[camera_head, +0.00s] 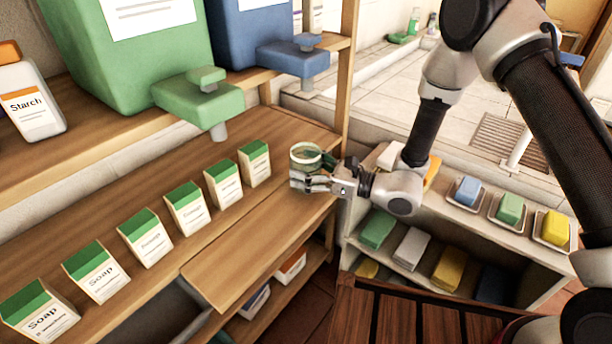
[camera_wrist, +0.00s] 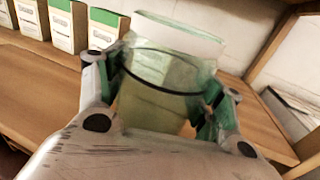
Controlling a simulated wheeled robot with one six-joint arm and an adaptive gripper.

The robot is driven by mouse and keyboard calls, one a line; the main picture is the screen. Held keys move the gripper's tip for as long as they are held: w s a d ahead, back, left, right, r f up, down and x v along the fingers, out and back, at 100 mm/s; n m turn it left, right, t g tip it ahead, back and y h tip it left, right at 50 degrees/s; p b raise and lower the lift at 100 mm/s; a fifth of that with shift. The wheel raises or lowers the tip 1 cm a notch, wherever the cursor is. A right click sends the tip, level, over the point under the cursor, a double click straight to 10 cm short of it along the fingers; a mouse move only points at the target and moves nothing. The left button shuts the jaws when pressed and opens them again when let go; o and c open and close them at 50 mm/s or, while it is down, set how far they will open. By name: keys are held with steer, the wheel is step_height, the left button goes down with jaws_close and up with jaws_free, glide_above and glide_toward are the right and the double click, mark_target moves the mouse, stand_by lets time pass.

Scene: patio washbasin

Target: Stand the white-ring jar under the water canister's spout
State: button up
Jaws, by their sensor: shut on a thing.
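A clear, greenish jar with a pale ring round its top (camera_head: 306,152) is held in my gripper (camera_head: 312,178), at the right end of the lower wooden shelf. In the wrist view the jar (camera_wrist: 160,95) sits between the two fingers (camera_wrist: 165,105), roughly upright, with a dark line round it. I cannot tell whether its base touches the shelf. A green canister (camera_head: 130,55) and a blue canister (camera_head: 247,30) stand on the upper shelf. The blue one's spout (camera_head: 305,84) is above and behind the jar; the green one's spout (camera_head: 218,130) is farther left. Which holds water is not readable.
A row of several green-topped soap boxes (camera_head: 184,208) stands along the lower shelf (camera_head: 245,230), left of the jar. A wooden post (camera_head: 347,70) rises behind my gripper. A low cabinet (camera_head: 400,240) with soap bars stands right. Shelf front is clear.

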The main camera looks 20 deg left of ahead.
steer(key=shift+f, duration=1.1)
steer(key=shift+f, duration=0.1)
steer(key=o, duration=1.1)
